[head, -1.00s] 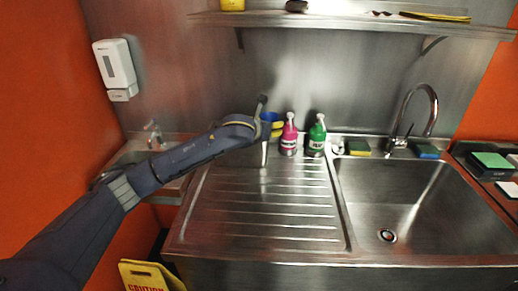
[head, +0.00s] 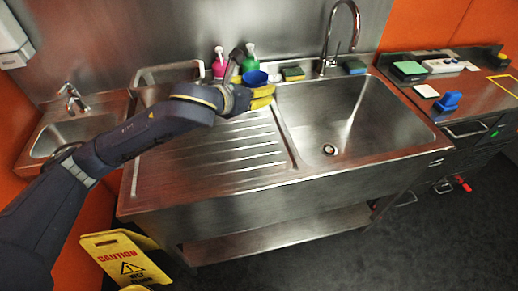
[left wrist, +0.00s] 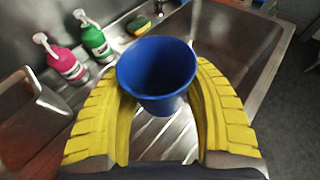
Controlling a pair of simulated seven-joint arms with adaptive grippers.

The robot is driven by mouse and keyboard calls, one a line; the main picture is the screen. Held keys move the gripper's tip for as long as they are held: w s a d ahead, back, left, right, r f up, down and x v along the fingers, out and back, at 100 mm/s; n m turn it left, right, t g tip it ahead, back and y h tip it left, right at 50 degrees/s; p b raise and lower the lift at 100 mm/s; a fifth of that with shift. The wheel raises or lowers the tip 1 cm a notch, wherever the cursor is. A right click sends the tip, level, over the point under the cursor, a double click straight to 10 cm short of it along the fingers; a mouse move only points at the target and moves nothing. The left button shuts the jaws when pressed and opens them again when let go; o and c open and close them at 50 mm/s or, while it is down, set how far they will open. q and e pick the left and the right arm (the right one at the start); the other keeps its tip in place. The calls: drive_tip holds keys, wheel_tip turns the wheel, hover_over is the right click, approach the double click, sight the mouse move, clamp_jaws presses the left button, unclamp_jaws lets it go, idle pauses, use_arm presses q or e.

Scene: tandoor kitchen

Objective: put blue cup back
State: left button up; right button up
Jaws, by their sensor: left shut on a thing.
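The blue cup (left wrist: 157,75) is upright between the yellow fingers of my left gripper (left wrist: 160,105) in the left wrist view. My left gripper is shut on it and holds it above the ribbed drainboard (head: 215,165). In the head view the blue cup (head: 256,77) shows just above the yellow fingertips of my left gripper (head: 263,95), near the sink's left edge. My right gripper is in neither view.
A pink bottle (head: 219,66) and a green bottle (head: 250,60) stand behind the arm. The sink basin (head: 340,115) lies to the right, with a tall faucet (head: 342,35). The right counter (head: 470,85) holds boxes and a blue object (head: 449,101). A yellow caution sign (head: 125,258) stands on the floor.

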sight(256, 150)
use_arm(q)
drive_tip(key=shift+s+d+r, duration=0.1)
drive_tip(key=shift+s, duration=0.45)
drive_tip(key=shift+f, duration=0.2)
drive_tip(key=f, duration=1.9)
drive_tip(key=shift+a+f, duration=0.25)
drive_tip(key=shift+f, duration=0.15)
drive_tip(key=o, duration=1.4)
drive_tip(key=shift+f, duration=0.1)
drive_tip(key=shift+c, duration=0.2)
drive_tip(key=shift+r, duration=0.2)
drive_tip(key=v, duration=1.2)
drive_tip(key=shift+d+r, duration=0.1)
drive_tip(key=shift+d, duration=0.1)
